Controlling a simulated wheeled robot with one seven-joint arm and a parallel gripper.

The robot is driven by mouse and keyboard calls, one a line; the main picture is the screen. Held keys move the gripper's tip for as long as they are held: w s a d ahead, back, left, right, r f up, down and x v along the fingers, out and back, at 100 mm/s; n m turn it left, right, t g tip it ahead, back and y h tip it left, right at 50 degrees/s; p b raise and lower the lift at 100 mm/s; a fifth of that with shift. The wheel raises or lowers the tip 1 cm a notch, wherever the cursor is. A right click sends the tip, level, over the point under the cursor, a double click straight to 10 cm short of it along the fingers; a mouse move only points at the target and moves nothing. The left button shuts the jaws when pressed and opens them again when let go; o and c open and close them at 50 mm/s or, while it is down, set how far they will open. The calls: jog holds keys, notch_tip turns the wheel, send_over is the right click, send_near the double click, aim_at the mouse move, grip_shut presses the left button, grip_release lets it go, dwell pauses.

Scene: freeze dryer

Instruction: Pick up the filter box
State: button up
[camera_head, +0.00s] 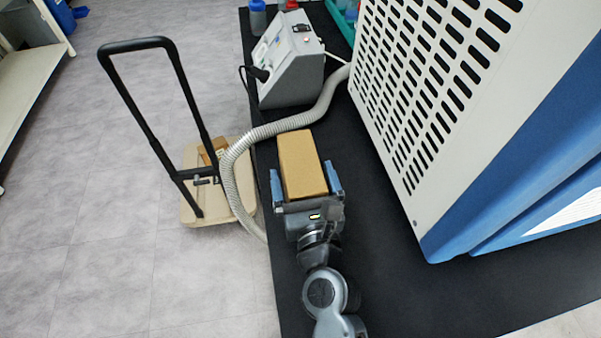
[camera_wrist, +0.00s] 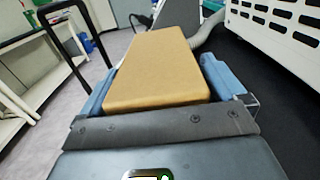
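The filter box appears to be the plain tan cardboard box (camera_head: 302,163) on the black table top, near its left edge. My gripper (camera_head: 306,184) has its blue fingers on either side of the box's near end. In the wrist view the box (camera_wrist: 162,68) lies between the fingers of my gripper (camera_wrist: 160,82). A narrow gap shows between box and right finger; the left finger is very close, and contact there is unclear. The fingers are open around the box. The box's underside is hidden.
A grey corrugated hose (camera_head: 285,124) curves past the box's far end and over the table edge. A grey pump-like device (camera_head: 291,62) stands beyond. The large white and blue machine (camera_head: 420,95) stands to the right. A cart (camera_head: 188,205) with a black handle is on the floor left.

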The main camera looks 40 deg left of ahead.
jog(key=c, duration=1.2)
jog(key=shift+r, duration=0.1)
jog(key=shift+c, duration=0.3)
